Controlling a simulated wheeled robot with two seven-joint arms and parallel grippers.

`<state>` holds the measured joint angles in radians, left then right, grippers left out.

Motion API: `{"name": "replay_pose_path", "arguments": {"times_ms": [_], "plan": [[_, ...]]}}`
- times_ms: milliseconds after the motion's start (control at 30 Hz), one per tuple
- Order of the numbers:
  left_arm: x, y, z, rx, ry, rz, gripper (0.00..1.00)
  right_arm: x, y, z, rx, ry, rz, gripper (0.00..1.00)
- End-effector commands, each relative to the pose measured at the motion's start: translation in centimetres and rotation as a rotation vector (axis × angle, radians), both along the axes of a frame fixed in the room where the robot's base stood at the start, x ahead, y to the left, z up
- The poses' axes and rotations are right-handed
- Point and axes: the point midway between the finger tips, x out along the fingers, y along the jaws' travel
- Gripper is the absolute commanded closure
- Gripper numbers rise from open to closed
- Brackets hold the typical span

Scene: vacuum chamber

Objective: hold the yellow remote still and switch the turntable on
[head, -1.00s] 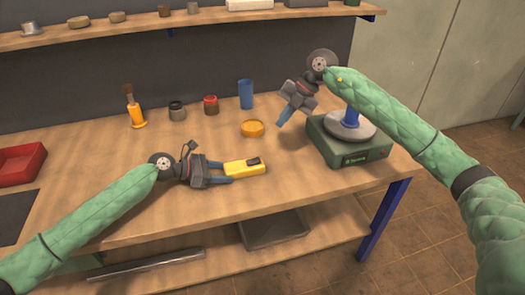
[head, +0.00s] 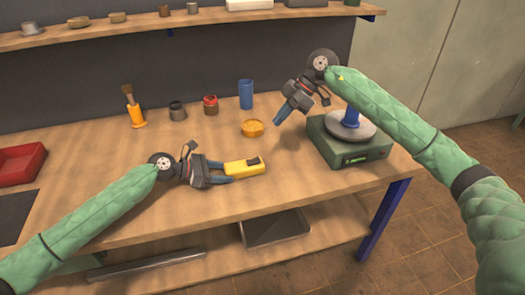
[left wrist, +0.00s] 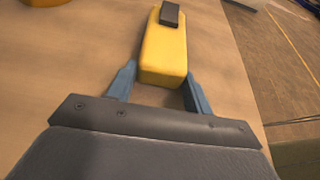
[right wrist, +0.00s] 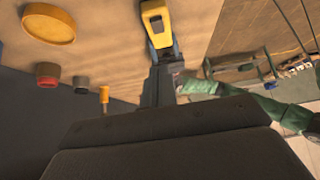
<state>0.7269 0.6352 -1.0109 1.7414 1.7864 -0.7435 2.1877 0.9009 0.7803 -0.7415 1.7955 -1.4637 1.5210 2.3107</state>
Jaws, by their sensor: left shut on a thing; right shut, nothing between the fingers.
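The yellow remote (head: 242,167) lies on the bench near its front edge, with a dark raised switch at its far end. My left gripper (head: 228,171) is shut on the remote's near end; the left wrist view shows a blue finger on each side of the yellow body (left wrist: 165,52). The turntable (head: 347,140) stands at the bench's right, a green box with a grey round plate and a blue object on top. A small lit panel shows on its front. My right gripper (head: 278,121) is shut and empty, above the bench left of the turntable, pointing down-left.
An orange round dish (head: 252,128), a blue cup (head: 246,94), a red-topped jar (head: 210,105), a grey can (head: 177,111) and a brush in an orange holder (head: 136,112) stand behind. A red tray (head: 20,164) is at left. Bench between remote and turntable is clear.

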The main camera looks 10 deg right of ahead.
Motion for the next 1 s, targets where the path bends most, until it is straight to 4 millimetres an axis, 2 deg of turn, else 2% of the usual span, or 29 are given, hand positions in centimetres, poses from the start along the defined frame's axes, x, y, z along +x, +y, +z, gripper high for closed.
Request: {"name": "replay_pose_path", "arguments": {"times_ms": [267, 433, 900, 1000], "plan": [[0.0, 0.0, 0.0, 0.0, 0.0, 0.0, 0.78, 0.0, 0.1, -0.1, 0.0, -0.001, 0.002, 1.0], [0.0, 0.0, 0.0, 0.0, 0.0, 0.0, 0.78, -0.1, 1.0, -1.2, 0.0, -0.001, 0.003, 1.0], [0.0, 0.0, 0.0, 0.0, 0.0, 0.0, 0.78, -0.6, 5.9, -7.6, 0.001, 0.0, 0.004, 1.0], [0.0, 0.0, 0.0, 0.0, 0.0, 0.0, 0.78, -0.6, 6.0, -9.1, 0.0, 0.001, 0.001, 1.0]]}}
